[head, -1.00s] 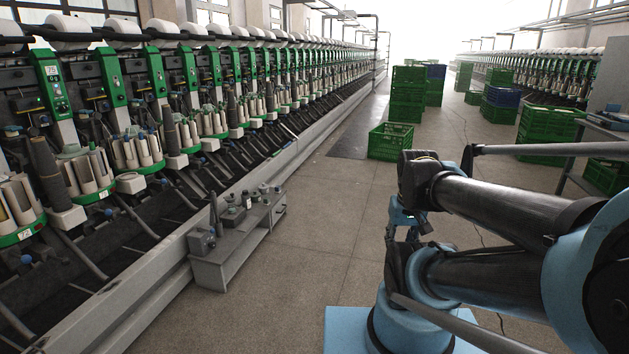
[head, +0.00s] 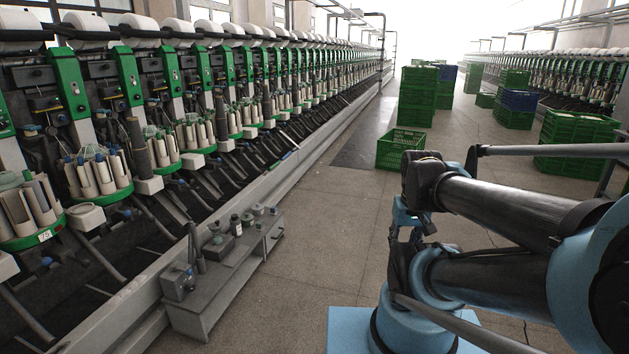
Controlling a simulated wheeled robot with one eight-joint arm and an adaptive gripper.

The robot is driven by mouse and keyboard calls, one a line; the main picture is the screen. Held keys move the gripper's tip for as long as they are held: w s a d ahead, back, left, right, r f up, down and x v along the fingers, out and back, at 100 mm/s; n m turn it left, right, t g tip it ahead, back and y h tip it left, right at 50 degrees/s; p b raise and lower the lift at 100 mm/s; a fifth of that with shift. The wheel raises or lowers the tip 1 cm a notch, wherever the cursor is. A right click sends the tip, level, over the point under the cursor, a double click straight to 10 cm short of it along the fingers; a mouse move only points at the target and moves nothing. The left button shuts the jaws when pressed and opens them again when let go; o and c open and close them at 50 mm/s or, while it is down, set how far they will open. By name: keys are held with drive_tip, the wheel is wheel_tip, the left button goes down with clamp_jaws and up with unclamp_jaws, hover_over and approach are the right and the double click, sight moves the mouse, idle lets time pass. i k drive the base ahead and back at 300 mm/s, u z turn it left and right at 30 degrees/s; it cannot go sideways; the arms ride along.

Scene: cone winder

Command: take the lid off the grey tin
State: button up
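A low grey bench (head: 203,308) stands on the floor at left centre, along the winding machine. Several small items stand on it. My gripper (head: 406,232) is at the folded arm, right of centre, well away from the bench. It is partly hidden, and its finger opening is unclear.
The long winding machine (head: 125,185) lines the left. A green crate (head: 399,151) stands on the floor ahead, with stacked green crates (head: 416,100) behind it. More crates (head: 575,130) are at the right. The floor between bench and arm is clear.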

sight(257, 206)
drive_tip(key=u, duration=0.15)
drive_tip(key=i, duration=2.3)
drive_tip(key=u, duration=0.15)
